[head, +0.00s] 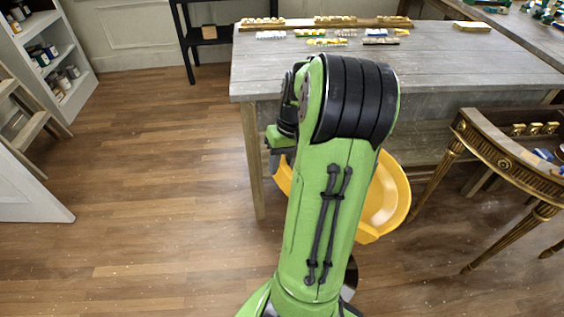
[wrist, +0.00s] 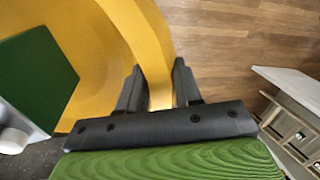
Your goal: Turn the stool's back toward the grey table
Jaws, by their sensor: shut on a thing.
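The stool (head: 386,196) is yellow with a curved shell. In the head view it stands at the front of the grey table (head: 262,82), mostly hidden behind my green arm. In the wrist view the yellow shell (wrist: 100,35) fills the upper left, with a dark green pad (wrist: 35,80) inside it. My gripper (wrist: 160,92) has its two black fingers on either side of the shell's yellow rim and is shut on it. In the head view the fingers are hidden behind my arm. The stool's base is mostly hidden.
A gilt console (head: 515,160) stands close at the right. A white shelf (head: 45,55) with jars and a wooden step frame (head: 25,120) stand at the left. A black stand (head: 207,35) is at the back. The wooden floor (head: 150,190) on the left is clear.

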